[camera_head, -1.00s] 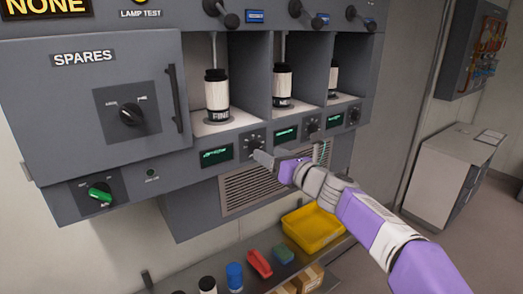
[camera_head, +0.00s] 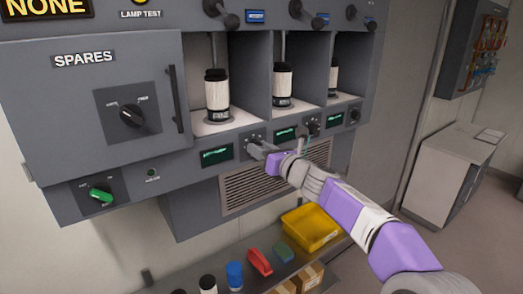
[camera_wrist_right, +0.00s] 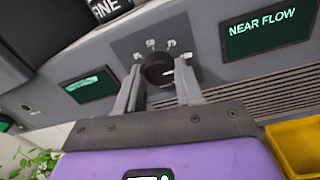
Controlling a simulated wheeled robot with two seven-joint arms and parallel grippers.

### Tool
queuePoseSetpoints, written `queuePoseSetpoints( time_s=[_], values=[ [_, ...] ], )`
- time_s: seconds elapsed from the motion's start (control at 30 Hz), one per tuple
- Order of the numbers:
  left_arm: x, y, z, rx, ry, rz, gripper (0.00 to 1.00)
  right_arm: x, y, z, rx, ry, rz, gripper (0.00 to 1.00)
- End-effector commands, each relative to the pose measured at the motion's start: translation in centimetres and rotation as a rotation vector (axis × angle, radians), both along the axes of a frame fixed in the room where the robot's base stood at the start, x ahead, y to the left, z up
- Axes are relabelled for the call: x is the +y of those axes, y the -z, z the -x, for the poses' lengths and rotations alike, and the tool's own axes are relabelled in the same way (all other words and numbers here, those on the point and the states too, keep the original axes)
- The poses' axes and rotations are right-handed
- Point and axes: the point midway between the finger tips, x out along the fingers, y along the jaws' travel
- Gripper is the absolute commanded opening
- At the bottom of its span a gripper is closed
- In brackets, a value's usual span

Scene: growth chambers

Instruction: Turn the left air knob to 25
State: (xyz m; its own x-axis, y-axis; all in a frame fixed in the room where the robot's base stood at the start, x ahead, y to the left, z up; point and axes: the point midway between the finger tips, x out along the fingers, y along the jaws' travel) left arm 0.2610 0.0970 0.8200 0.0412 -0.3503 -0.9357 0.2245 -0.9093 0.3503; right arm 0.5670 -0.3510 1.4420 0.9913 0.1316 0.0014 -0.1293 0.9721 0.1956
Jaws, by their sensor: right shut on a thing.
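The left air knob (camera_wrist_right: 158,69) is a round black dial on the grey panel below the first chamber. In the right wrist view it sits between my right gripper's two grey fingers, which touch its sides. White scale marks arc above it; 50 and 75 are partly readable. A light mark shows on the knob, but its exact reading is unclear. In the head view my right gripper (camera_head: 256,150) reaches the knob's plate (camera_head: 251,136) and mostly hides the knob. My left gripper is not in view.
Green displays (camera_head: 216,155) sit beside the knobs, and a vent grille (camera_head: 270,175) lies below. Other air knobs (camera_head: 312,127) are to the right. A spares door (camera_head: 65,110) and green switch (camera_head: 101,194) are at left. A yellow bin (camera_head: 311,228) stands on the lower shelf.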

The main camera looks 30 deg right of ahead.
Motion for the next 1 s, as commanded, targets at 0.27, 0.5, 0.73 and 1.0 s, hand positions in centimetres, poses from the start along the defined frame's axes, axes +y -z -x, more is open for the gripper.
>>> queuePoseSetpoints(
  time_s=[0.27,0.5,0.73,1.0],
  values=[
    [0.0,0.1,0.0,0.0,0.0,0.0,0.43,0.0,0.0,0.0,-0.001,-0.001,0.023,0.06],
    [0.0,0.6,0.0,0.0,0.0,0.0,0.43,0.1,0.1,0.0,-0.01,-0.002,0.135,0.06],
    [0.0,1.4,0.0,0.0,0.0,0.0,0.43,0.1,0.1,0.0,-0.026,-0.002,0.329,0.06],
    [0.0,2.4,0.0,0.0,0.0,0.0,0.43,0.1,0.1,0.0,-0.046,-0.003,0.586,0.06]
  ],
)
